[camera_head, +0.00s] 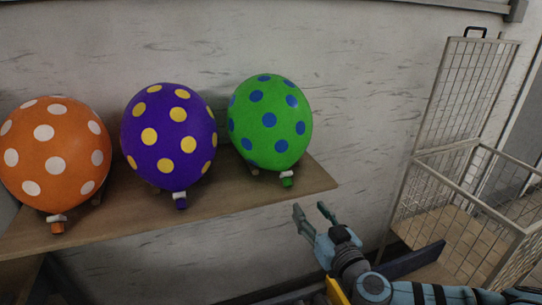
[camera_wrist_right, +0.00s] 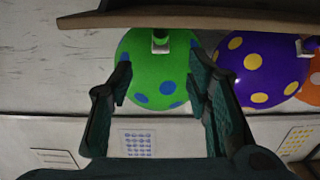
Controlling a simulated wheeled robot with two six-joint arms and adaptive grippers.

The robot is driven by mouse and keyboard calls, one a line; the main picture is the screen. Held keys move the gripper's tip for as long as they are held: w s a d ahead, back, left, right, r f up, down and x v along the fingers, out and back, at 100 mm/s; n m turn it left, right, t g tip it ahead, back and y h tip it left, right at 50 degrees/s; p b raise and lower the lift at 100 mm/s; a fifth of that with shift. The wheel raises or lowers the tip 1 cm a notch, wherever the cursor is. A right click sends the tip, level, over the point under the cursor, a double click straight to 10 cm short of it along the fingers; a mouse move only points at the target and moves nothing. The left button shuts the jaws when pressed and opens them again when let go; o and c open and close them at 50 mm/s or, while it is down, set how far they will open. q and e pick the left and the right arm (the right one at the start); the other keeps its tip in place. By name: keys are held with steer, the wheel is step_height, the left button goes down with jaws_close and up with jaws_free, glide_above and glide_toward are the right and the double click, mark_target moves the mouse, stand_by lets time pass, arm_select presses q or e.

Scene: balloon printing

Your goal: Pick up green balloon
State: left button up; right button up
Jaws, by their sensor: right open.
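The green balloon (camera_head: 270,122) with blue dots stands at the right end of a wooden shelf (camera_head: 160,219) in the head view, its knotted neck at the bottom near the shelf edge. My right gripper (camera_head: 312,214) is open and empty, below and right of the balloon, just off the shelf's right end. In the right wrist view the green balloon (camera_wrist_right: 152,75) appears between the two open fingers (camera_wrist_right: 157,80), with its neck at the top. The fingers look apart from the balloon. My left gripper is not in view.
A purple balloon (camera_head: 170,138) with yellow dots stands just left of the green one, and an orange balloon (camera_head: 54,155) with white dots farther left. A wire cage (camera_head: 465,100) stands at the right. Bare wall lies behind the shelf.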

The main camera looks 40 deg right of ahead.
steer(key=b, duration=0.4)
glide_toward(289, 183)
steer(key=w+d, duration=0.2)
steer(key=x, duration=0.4)
steer(key=a+x, duration=0.1)
steer(key=x, duration=0.1)
steer(key=shift+w+p, duration=0.35)
steer(key=shift+w, duration=0.25)
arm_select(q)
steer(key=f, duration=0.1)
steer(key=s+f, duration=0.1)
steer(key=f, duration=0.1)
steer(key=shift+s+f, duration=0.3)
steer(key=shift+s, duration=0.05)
arm_select(e)
steer(key=shift+f, duration=0.1)
steer(key=c, duration=0.9)
